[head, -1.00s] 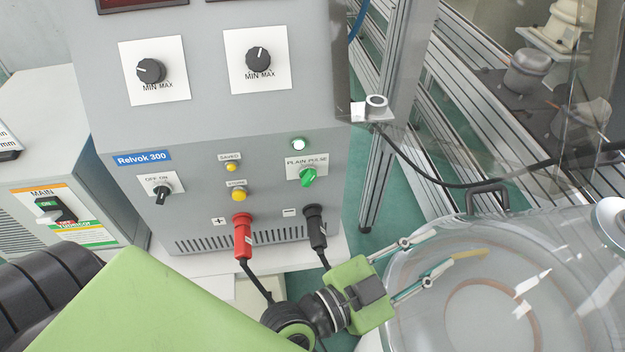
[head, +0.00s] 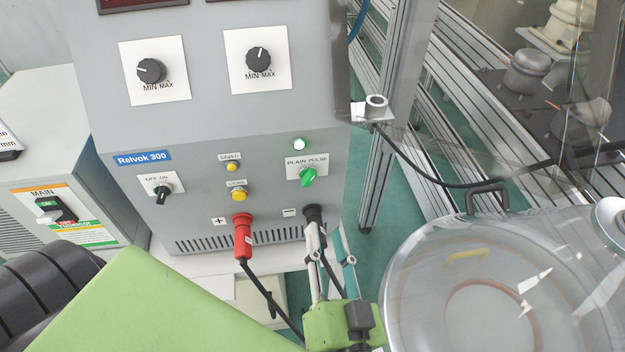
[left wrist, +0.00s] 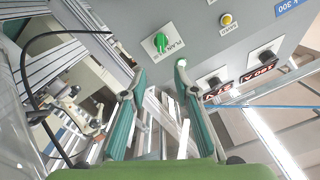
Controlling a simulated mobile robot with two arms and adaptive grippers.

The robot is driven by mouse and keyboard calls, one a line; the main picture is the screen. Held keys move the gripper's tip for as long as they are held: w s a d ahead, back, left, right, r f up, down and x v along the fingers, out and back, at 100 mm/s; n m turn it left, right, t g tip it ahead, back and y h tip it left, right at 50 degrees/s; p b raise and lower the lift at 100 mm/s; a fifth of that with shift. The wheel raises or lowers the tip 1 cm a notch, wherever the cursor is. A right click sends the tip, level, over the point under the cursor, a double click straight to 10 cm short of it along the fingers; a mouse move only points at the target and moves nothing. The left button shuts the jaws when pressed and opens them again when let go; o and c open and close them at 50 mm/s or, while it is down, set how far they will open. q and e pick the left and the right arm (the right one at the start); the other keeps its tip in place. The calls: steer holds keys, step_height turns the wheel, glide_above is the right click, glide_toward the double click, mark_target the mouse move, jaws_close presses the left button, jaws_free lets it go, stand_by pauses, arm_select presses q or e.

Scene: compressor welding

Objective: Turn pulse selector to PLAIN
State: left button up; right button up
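The pulse selector (head: 308,177) is a green knob under the PLAIN PULSE label on the grey welder front (head: 205,200). It looks tilted up and right, towards the PULSE side. It also shows near the top middle of the left wrist view (left wrist: 160,42). My left gripper (head: 331,245) is below the knob in the head view, its fingers pointing up towards the panel. In the left wrist view my left gripper (left wrist: 159,72) has its fingers spread with nothing between them, apart from the knob. My right gripper is not in view.
A red plug (head: 242,237) and a black plug (head: 313,213) sit below the selector; one finger overlaps the black plug's cable area. The off/on switch (head: 161,190) and yellow buttons (head: 238,194) are to the left. A clear dome (head: 480,270) stands at the right.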

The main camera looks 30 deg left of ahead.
mark_target(312, 179)
arm_select(q)
steer(key=p+x, duration=0.2)
steer(key=x, duration=1)
steer(key=shift+a+f+p, duration=0.1)
steer(key=shift+a+p, duration=0.25)
steer(key=shift+w+a+f, duration=0.1)
steer(key=shift+w+a, duration=0.3)
steer(key=shift+w, duration=0.1)
jaws_close()
